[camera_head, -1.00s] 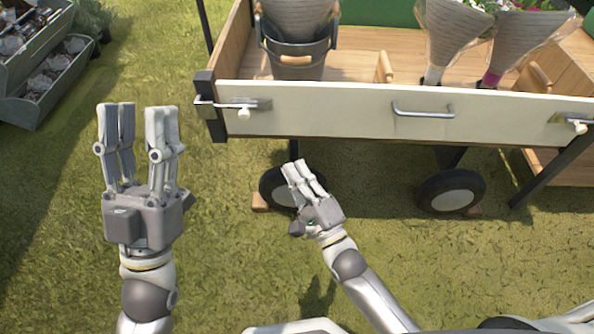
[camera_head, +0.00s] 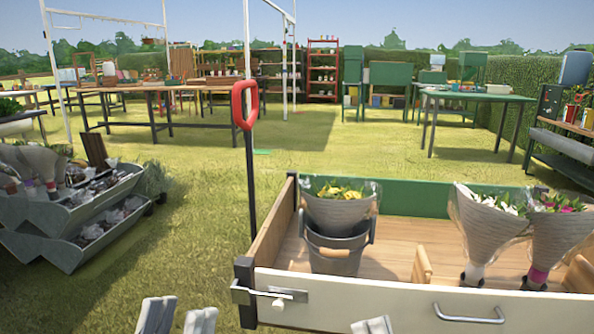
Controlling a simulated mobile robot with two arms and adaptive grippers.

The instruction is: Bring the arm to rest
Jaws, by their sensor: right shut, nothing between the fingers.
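Only the fingertips of my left gripper (camera_head: 178,316) show, at the bottom edge of the head view, left of the cart. Its two fingers stand apart with nothing seen between them. The fingertips of my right gripper (camera_head: 373,325) show at the bottom edge, in front of the cart's white front board. They are together and empty. Both arms and the palms are out of the picture.
A wooden cart (camera_head: 400,301) stands close in front. It holds a grey bucket (camera_head: 334,254) with a wrapped yellow bouquet and more bouquets. A red-handled tool (camera_head: 244,106) stands behind it. Tiered grey planters (camera_head: 60,245) are at left. Grass lies between them; tables stand farther back.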

